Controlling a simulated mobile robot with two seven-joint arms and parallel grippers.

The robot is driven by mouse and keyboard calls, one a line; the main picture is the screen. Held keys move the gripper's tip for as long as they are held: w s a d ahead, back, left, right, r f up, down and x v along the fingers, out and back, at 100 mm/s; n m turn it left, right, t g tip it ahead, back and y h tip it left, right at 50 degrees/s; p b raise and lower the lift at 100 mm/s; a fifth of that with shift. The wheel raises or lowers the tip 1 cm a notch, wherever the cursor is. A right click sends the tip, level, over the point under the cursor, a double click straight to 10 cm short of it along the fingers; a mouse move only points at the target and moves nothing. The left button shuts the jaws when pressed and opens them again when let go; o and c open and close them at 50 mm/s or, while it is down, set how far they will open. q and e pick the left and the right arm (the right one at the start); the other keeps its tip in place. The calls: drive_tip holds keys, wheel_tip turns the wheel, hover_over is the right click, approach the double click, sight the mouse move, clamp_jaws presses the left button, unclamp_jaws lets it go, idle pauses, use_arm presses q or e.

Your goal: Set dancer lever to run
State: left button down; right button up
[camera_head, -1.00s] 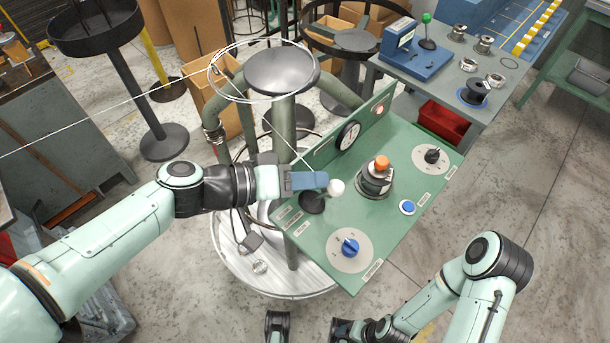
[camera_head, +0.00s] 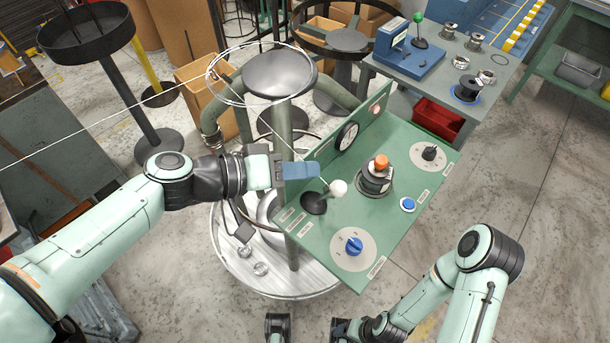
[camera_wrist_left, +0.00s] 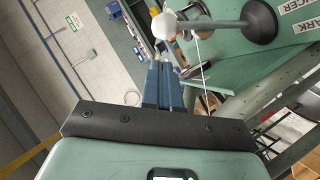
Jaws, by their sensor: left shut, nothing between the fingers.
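The dancer lever has a white ball knob (camera_head: 338,188) on a dark rod and a round black base (camera_head: 314,203), at the left part of the green panel. It leans to the right in the head view. My left gripper (camera_head: 318,171), with blue fingers, is shut and empty just above and left of the knob, with a small gap. In the left wrist view, the fingers (camera_wrist_left: 163,88) point up towards the white knob (camera_wrist_left: 166,26). Partly cut-off labels reading "NCER" and "ARK" lie by the lever base there.
The green panel (camera_head: 385,215) also carries a blue rotary knob (camera_head: 354,246), an orange-topped button (camera_head: 381,161), a blue button (camera_head: 408,204), a black knob (camera_head: 429,153) and a gauge (camera_head: 346,136). A wire (camera_head: 130,105) runs across to the coil above my left arm.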

use_arm(q)
drive_tip(key=v, duration=1)
drive_tip(key=shift+a, duration=0.4)
drive_tip(key=shift+w, duration=0.15)
drive_tip(key=a+f+n+g+y+p, duration=0.2)
drive_tip(key=f+n+y+p, duration=0.15)
drive_tip(key=f, duration=1.25)
drive_tip(key=a+f+n+g+y+p, duration=0.2)
drive_tip(key=f+n+y+p, duration=0.15)
drive_tip(key=f, duration=1.25)
drive_tip(key=s+d+f+g+y+p, duration=0.1)
drive_tip(key=s+f+p, duration=0.1)
drive_tip(key=s+f, duration=0.4)
drive_tip(key=s+d+f+m+g+y+p, duration=0.1)
drive_tip(key=s+d+f+p, duration=0.1)
drive_tip(key=s+f, duration=0.5)
drive_tip(key=s, duration=0.3)
drive_tip(key=shift+s+d+f+g+p, duration=0.2)
drive_tip(key=shift+s+f+g+p, duration=0.1)
drive_tip(key=shift+p, duration=0.1)
